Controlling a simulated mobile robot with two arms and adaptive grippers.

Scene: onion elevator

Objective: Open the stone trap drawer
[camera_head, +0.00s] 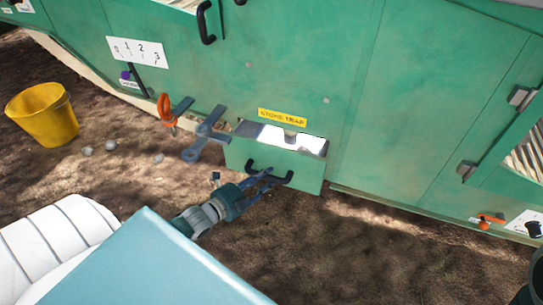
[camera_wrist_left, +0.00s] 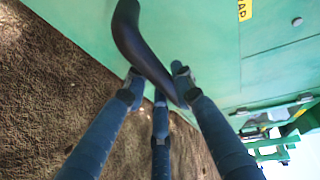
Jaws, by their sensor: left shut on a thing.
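The stone trap drawer (camera_head: 302,177) is a green drawer low in the green machine, under a yellow "STONE TRAP" label (camera_head: 282,117). It stands pulled out, and its pale, bright inside shows at the top. A black bow handle (camera_head: 286,178) is on its front. My left gripper (camera_head: 268,176) is at this handle, shut on it. In the left wrist view the black handle (camera_wrist_left: 143,48) runs between the fingers of the gripper (camera_wrist_left: 157,90). My right gripper is not clearly visible; only a dark part shows at the lower right edge of the head view.
A blue-grey lever (camera_head: 205,135) and an orange-handled part (camera_head: 166,112) stick out left of the drawer. A yellow bucket (camera_head: 43,114) stands on the ground at the left, with several stones near it. Bare ground lies in front of the drawer.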

